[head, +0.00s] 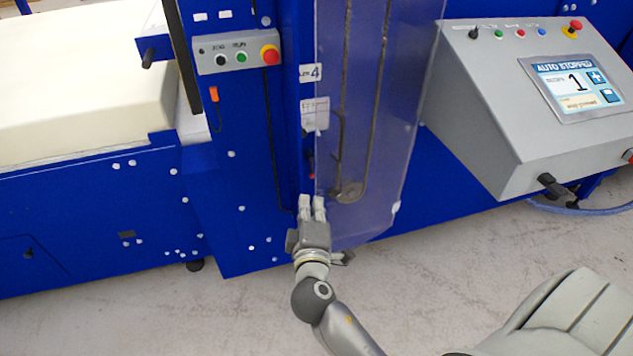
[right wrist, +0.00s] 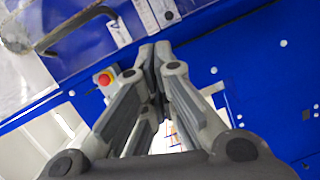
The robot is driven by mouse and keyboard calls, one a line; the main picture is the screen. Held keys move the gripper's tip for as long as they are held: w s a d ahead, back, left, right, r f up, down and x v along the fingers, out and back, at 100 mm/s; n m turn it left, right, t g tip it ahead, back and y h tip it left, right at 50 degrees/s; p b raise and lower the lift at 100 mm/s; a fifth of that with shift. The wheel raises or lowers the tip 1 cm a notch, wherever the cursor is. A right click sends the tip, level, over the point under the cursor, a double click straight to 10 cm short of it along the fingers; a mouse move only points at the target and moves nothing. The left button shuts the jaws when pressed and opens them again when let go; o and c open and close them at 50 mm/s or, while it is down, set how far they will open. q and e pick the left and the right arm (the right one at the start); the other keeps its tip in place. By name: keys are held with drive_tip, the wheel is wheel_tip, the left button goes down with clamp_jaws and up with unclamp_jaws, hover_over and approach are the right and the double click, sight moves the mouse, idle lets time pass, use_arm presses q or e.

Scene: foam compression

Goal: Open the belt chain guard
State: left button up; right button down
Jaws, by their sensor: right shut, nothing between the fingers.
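The belt chain guard (head: 385,165) is a tall clear panel on the blue machine, with a belt or chain and a round sprocket (head: 349,191) visible through it. A dark bent handle (head: 339,140) is on the guard near its left edge. The handle also shows in the right wrist view (right wrist: 75,30) at the upper left. My right gripper (head: 312,199) is shut and empty at the lower left edge of the guard, below the handle. In the right wrist view its fingertips (right wrist: 157,50) are together against blue surface. I cannot tell whether they touch it. My left gripper is out of view.
A grey control console (head: 490,110) with a screen stands to the right. A small button box (head: 237,55) with a red stop button is at upper left. A large cream foam block (head: 80,85) lies on the blue machine at left. The floor (head: 200,320) in front is clear.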

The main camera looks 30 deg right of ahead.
drive_tip(key=w+d+r+n+h+p, duration=0.1)
drive_tip(key=w+d+r+h+p, duration=0.2)
drive_tip(key=w, duration=0.5)
use_arm(q)
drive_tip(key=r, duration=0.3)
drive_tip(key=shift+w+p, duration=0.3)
drive_tip(key=shift+p, duration=0.05)
use_arm(e)
drive_tip(key=shift+g, duration=0.3)
drive_tip(key=s, duration=0.1)
drive_tip(key=s+d, duration=0.1)
drive_tip(key=s, duration=0.2)
drive_tip(key=shift+s+d+r, duration=0.2)
drive_tip(key=shift+d+r, duration=0.05)
drive_tip(key=shift+d, duration=0.05)
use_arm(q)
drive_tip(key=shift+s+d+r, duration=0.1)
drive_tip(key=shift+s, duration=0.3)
use_arm(e)
drive_tip(key=shift+s+d, duration=0.1)
drive_tip(key=shift+s, duration=0.3)
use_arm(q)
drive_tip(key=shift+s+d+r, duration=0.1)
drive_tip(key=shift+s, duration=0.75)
use_arm(e)
drive_tip(key=shift+s+d+n+y, duration=0.25)
drive_tip(key=shift+s+y, duration=0.25)
drive_tip(key=shift+s, duration=0.4)
